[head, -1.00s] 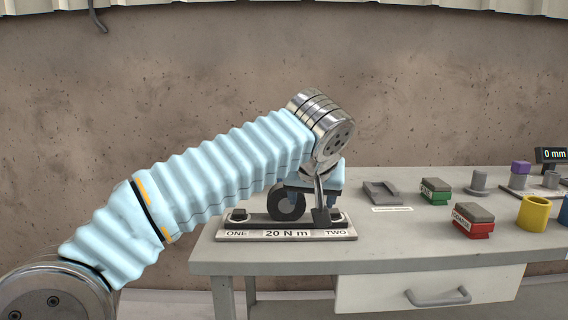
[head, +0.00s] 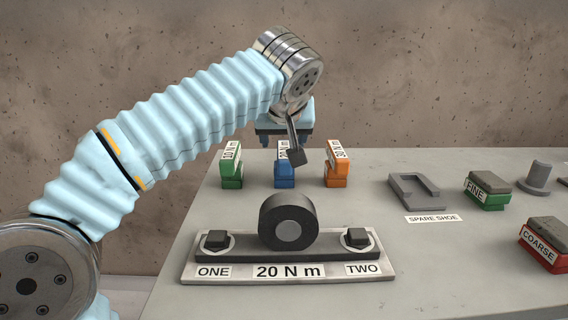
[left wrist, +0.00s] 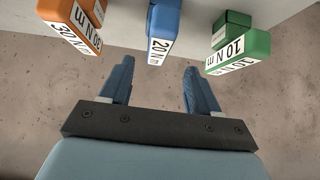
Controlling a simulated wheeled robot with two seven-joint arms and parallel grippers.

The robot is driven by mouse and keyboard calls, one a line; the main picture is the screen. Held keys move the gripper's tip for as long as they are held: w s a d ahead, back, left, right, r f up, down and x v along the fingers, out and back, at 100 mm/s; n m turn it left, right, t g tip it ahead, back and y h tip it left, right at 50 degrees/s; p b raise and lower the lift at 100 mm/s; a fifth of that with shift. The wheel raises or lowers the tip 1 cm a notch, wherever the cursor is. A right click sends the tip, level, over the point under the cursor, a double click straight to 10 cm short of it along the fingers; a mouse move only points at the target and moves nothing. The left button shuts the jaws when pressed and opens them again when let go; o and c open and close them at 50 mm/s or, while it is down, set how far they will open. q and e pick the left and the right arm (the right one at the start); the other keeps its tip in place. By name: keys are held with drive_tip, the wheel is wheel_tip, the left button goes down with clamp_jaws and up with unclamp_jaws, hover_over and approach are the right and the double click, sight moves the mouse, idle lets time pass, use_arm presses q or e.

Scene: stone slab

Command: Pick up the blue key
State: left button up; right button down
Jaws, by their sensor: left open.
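The blue key (head: 284,174), with a white 20 N m label, stands at the back left of the stone slab, between a green key (head: 232,168) and an orange key (head: 337,168). My left gripper (head: 285,142) is open and empty, above and behind the blue key in the head view, and partly hides its label. In the left wrist view the blue key (left wrist: 164,22) lies ahead of the open fingers (left wrist: 157,75), roughly centred between them and apart from them. My right gripper is not in view.
A plate labelled 20 N m (head: 365,271) with a dark roller (head: 303,207) stands in front. A grey spare shoe (head: 414,190), a green FINE block (head: 487,196) and a red COARSE block (head: 540,257) are to the right. Bare surface separates the keys and plate.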

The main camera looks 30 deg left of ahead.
use_arm(q)
drive_tip(key=x, duration=0.7)
drive_tip(key=shift+w+f, duration=0.1)
drive_tip(key=shift+w, duration=0.25)
clamp_jaws()
